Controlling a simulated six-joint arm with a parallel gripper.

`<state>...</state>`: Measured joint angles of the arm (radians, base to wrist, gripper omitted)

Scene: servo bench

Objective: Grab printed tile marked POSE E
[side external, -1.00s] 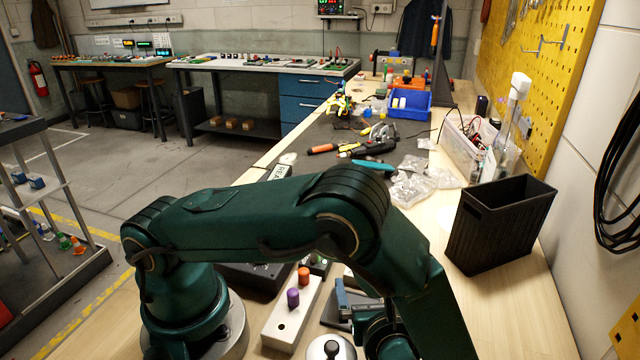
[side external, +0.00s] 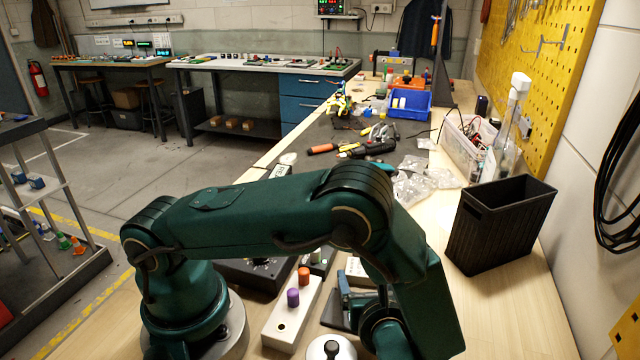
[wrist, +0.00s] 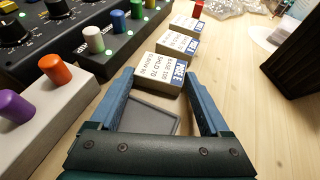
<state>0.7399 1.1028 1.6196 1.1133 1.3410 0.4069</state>
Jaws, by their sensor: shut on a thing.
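The tile marked POSE E (wrist: 162,70) is a pale block with a blue-banded printed label, seen in the wrist view. My gripper (wrist: 160,78) has its two blue fingers on either side of this tile, at its near end, and is shut on it. Whether the tile is clear of the bench I cannot tell. In the side external view my gripper (side external: 345,287) is low over the bench, partly behind my forearm. Two similar labelled tiles, a middle one (wrist: 178,43) and a far one (wrist: 186,24), lie beyond it in a row.
A grey shallow tray (wrist: 146,116) lies below my fingers. To the left are a pale block with purple and orange knobs (side external: 292,312), a dark strip of coloured knobs (wrist: 120,36) and a black control box (wrist: 40,30). A black bin (side external: 500,225) stands right; bare wood lies between.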

